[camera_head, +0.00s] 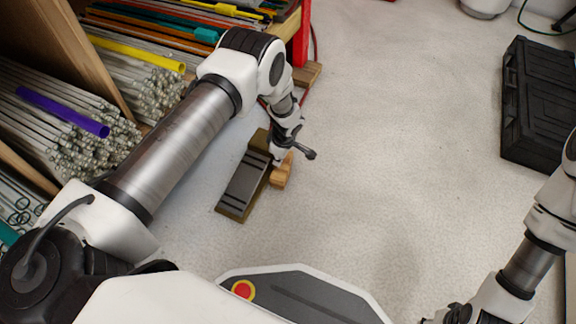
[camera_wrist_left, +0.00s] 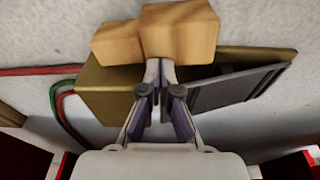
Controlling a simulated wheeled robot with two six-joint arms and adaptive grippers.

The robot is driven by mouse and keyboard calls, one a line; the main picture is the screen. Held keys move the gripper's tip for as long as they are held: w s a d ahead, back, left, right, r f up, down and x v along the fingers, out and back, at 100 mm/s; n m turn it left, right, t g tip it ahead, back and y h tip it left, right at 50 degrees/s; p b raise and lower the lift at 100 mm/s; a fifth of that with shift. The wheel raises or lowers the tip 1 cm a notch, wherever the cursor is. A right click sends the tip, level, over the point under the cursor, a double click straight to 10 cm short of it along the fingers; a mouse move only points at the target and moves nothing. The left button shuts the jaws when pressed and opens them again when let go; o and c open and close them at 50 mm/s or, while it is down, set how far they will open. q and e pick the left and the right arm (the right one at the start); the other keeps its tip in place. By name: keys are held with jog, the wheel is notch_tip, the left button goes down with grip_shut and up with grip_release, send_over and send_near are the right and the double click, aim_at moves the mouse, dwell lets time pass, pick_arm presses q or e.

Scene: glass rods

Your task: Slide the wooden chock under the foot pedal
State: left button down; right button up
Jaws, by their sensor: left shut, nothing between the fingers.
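The foot pedal (camera_head: 243,186) stands on the floor with a grey ribbed plate on an olive-brown body. In the left wrist view its grey plate (camera_wrist_left: 225,90) slants up at the right, over the gold-brown base. The wooden chock (camera_head: 282,174) is a light stepped block on the floor, right beside the pedal. It also shows at the top of the left wrist view (camera_wrist_left: 180,30). My left gripper (camera_head: 277,160) is shut and empty, its tips at the chock's near edge; contact is unclear. My right gripper (camera_head: 455,314) shows only partly at the bottom edge.
A rack of glass rods (camera_head: 70,125) fills the left side, with a red post (camera_head: 301,40) at its end. A black case (camera_head: 538,105) lies at the right. The floor between pedal and case is clear. A red and a green hose run near the pedal.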

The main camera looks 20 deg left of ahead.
pick_arm(q)
jog(key=shift+s+f, duration=0.1)
jog(key=shift+f, duration=0.25)
pick_arm(e)
jog(key=shift+f, duration=0.3)
jog(key=shift+r, duration=0.1)
pick_arm(q)
jog(key=shift+d+r+p, duration=0.1)
jog(key=shift+d+p, duration=0.3)
jog(key=shift+p, duration=0.05)
jog(key=shift+s, duration=0.1)
pick_arm(e)
jog(key=shift+r, duration=0.2)
